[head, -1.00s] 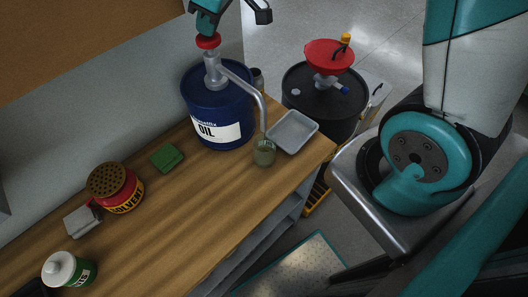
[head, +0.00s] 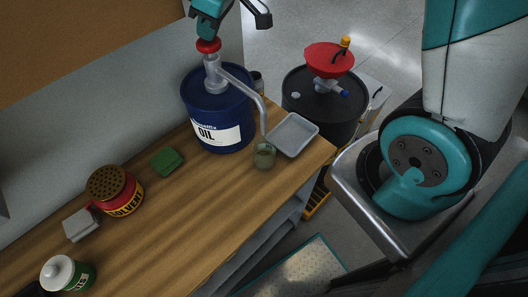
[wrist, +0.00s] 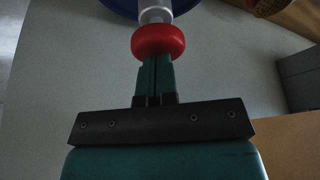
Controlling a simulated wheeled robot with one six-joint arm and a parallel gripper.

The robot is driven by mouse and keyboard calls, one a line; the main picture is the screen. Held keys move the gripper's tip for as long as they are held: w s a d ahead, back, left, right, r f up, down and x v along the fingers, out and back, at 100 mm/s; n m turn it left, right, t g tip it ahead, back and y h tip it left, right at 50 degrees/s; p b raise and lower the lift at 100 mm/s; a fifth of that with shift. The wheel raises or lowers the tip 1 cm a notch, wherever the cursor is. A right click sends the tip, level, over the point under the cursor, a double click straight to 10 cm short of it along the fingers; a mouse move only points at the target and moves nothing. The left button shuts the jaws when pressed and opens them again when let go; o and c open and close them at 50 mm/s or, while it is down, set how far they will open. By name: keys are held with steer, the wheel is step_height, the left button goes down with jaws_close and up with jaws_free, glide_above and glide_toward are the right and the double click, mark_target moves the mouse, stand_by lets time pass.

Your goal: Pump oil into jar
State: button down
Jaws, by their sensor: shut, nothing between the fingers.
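The dark blue oil drum (head: 217,112) with a white OIL label stands at the back of the wooden bench. Its grey pump (head: 214,75) has a red knob (head: 208,46) on top and a spout (head: 246,88) bending down to the right. The small glass jar (head: 264,155) stands under the spout's end and looks greenish inside; its oil level is hard to read. My gripper (head: 206,34) is shut and empty, pointing down at the red knob. In the wrist view its closed fingertips (wrist: 155,60) meet the knob (wrist: 158,40), apparently touching its top.
A grey tray (head: 292,134) lies right of the jar near the bench edge. A green sponge (head: 167,161), a red solvent can (head: 120,192), a grey block (head: 80,224) and a green-and-white container (head: 70,273) stand to the left. A black drum (head: 320,108) stands beyond the bench.

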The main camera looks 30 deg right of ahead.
steer(key=shift+r+p, duration=1.5)
steer(key=shift+r, duration=0.65)
steer(key=shift+f, duration=0.2)
steer(key=shift+f+b, duration=2.35)
steer(key=shift+f, duration=0.35)
steer(key=shift+r, duration=0.1)
steer(key=shift+r+p, duration=2.2)
steer(key=shift+r, duration=0.55)
